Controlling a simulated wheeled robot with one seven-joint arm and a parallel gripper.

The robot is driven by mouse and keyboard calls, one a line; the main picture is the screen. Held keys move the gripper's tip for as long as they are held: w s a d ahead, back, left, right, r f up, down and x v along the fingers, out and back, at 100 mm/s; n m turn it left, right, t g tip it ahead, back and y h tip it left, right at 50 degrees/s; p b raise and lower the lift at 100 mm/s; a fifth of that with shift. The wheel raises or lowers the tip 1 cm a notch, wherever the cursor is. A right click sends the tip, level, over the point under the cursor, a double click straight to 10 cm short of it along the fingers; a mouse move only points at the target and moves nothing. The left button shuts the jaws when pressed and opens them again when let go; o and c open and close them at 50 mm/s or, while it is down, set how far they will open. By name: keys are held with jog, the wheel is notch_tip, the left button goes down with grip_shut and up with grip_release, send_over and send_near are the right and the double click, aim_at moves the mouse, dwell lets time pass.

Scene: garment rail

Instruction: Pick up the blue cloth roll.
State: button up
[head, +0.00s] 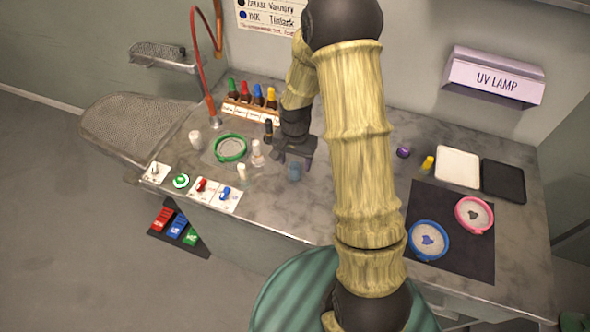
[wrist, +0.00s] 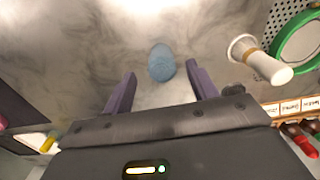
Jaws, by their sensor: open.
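The blue cloth roll (head: 294,171) stands on the grey worktop as a small, muted blue piece just below my gripper (head: 296,153) in the head view. In the wrist view the blue cloth roll (wrist: 161,60) looks like a rounded blue shape, centred between and just beyond the tips of the two purple fingers. My gripper (wrist: 161,72) is open, with nothing between its fingers. Whether the fingertips are level with the roll or above it, I cannot tell.
A white spool-like piece (wrist: 260,60) stands right of the roll in the wrist view, near a green hoop (head: 230,148). A rack of coloured-cap bottles (head: 253,100) is behind. A dark mat (head: 455,250) with blue and pink hoops lies right. Worktop (head: 300,205) in front is clear.

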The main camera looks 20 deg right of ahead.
aim_at(295, 165)
jog(key=shift+d+f, duration=0.1)
jog(key=shift+w+f+p, duration=0.15)
jog(key=shift+f+p, duration=0.25)
jog(key=shift+f, duration=0.9)
jog(key=shift+w+f+p, duration=0.1)
jog(key=shift+f+p, duration=0.3)
jog(key=shift+f, duration=0.9)
jog(key=shift+s, duration=0.1)
jog(key=c, duration=1.1)
jog(key=shift+r, duration=0.1)
notch_tip(295, 165, up, 10)
jog(key=shift+f+b, duration=0.1)
jog(key=shift+b, duration=0.75)
